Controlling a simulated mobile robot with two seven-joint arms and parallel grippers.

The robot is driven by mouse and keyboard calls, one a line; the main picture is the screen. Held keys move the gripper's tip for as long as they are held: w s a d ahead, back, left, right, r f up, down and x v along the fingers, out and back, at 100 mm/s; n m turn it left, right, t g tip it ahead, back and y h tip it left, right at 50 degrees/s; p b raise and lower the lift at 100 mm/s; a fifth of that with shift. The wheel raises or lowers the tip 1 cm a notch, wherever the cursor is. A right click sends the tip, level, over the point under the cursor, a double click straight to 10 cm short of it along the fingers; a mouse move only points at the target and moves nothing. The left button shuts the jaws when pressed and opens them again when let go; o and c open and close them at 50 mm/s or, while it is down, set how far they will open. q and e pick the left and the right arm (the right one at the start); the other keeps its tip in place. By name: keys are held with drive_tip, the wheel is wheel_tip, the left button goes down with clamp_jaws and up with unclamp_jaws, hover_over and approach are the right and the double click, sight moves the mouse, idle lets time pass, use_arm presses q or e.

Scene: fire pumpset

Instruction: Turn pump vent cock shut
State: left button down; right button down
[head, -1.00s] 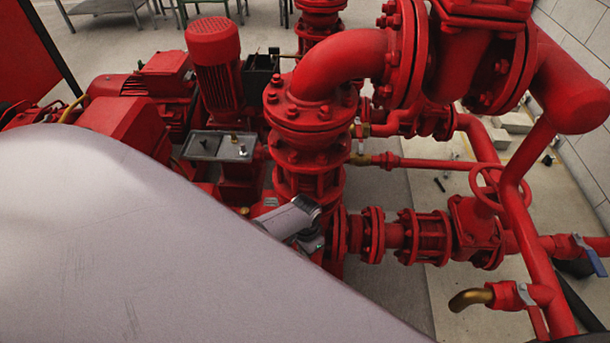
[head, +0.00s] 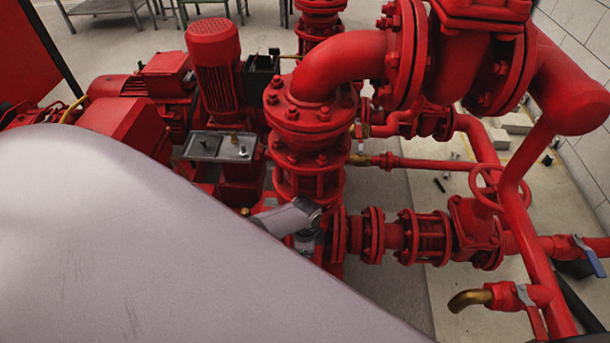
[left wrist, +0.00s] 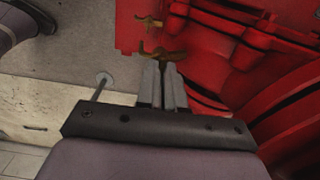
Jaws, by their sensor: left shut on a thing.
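The brass vent cock (left wrist: 160,54) shows in the left wrist view, with its curved handle at the tips of my left gripper (left wrist: 162,66). The gripper's two grey fingers are close together and shut on it. The fingers hide part of the cock, so the exact handle angle is hard to tell. In the head view my left arm covers the lower left, and its grey wrist is low beside the red pump piping (head: 310,183). The cock and fingertips cannot be made out there. My right gripper is in neither view.
A second brass fitting (left wrist: 150,22) sits on red metal beyond the cock. Red pump casing (left wrist: 285,85) is close on the right of the fingers. A red valve handwheel (head: 487,187), a blue-handled valve (head: 588,256) and a brass spout (head: 470,299) stand at the right.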

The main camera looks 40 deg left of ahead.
use_arm(q)
drive_tip(key=shift+m, duration=0.3)
drive_tip(key=c, duration=1.3)
unclamp_jaws()
drive_tip(key=shift+o, duration=0.2)
drive_tip(key=shift+r, duration=0.1)
drive_tip(key=shift+r+p, duration=1.7)
drive_tip(key=shift+r, duration=1.8)
